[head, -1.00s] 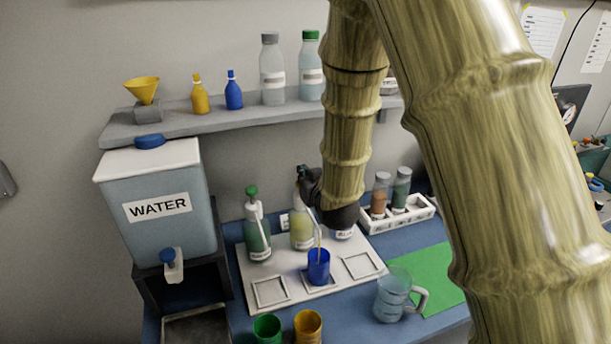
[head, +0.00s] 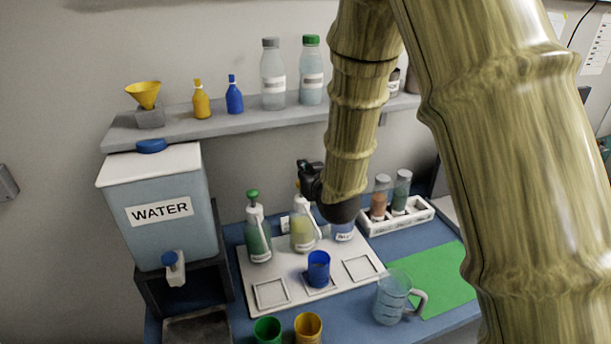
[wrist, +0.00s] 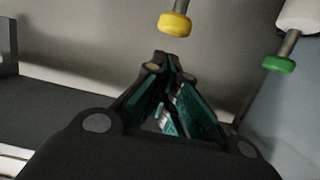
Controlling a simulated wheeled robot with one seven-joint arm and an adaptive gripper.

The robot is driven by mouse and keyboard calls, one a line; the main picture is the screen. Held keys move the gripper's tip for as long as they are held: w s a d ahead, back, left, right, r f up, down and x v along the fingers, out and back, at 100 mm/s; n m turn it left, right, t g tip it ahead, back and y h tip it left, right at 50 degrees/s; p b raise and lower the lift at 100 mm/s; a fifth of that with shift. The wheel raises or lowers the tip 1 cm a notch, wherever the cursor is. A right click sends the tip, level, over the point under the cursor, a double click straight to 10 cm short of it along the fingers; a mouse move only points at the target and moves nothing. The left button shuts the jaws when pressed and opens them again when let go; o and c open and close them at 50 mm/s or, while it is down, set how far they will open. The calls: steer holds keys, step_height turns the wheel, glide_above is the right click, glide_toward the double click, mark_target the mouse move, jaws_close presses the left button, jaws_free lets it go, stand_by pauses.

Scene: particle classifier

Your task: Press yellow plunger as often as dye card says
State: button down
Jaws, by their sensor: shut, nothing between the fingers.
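The middle pump bottle (head: 302,238), with yellow liquid and a white spout, stands on the white board (head: 357,294). Its yellow plunger (wrist: 175,25) shows in the wrist view, just beyond my fingertips and apart from them. In the head view my gripper (head: 308,184) is above this bottle, mostly hidden by my arm. In the wrist view my gripper (wrist: 169,62) is shut and empty. A blue cup (head: 319,270) stands on the board's middle square, below the spout. I cannot make out any readable dye card.
A green pump bottle (head: 257,235) stands left, its green plunger (wrist: 279,64) also in the wrist view. A blue bottle (head: 343,230) stands right, partly hidden. A clear jug (head: 391,298), green cup (head: 267,330) and yellow cup (head: 308,327) are in front. A shelf (head: 180,131) runs above.

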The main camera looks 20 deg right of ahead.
steer(key=b+v, duration=0.3)
steer(key=v, duration=0.7)
stand_by(0.7)
